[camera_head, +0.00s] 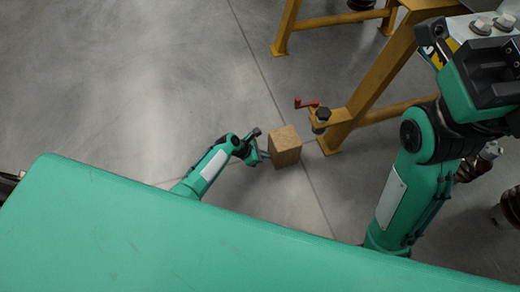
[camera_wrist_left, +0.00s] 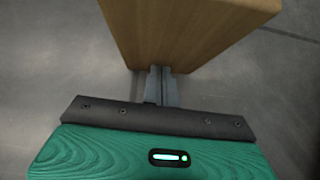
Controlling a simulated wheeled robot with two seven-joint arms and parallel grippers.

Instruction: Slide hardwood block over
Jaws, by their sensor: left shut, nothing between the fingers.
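The hardwood block (camera_head: 284,147) is a light brown wooden box standing on the concrete floor, left of a yellow frame's foot. In the left wrist view the block (camera_wrist_left: 178,30) fills the upper middle, with its lower end close to the fingertips. My left gripper (camera_head: 264,155) is at the block's left side, low near the floor. In the left wrist view my left gripper's fingers (camera_wrist_left: 161,75) are together with nothing between them, and their tips meet or nearly meet the block's face; exact contact is hard to tell. My right gripper is not clearly seen.
Another yellow leg (camera_head: 286,28) is at the top. The concrete floor (camera_head: 130,80) to the left is open. My right arm is at the right.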

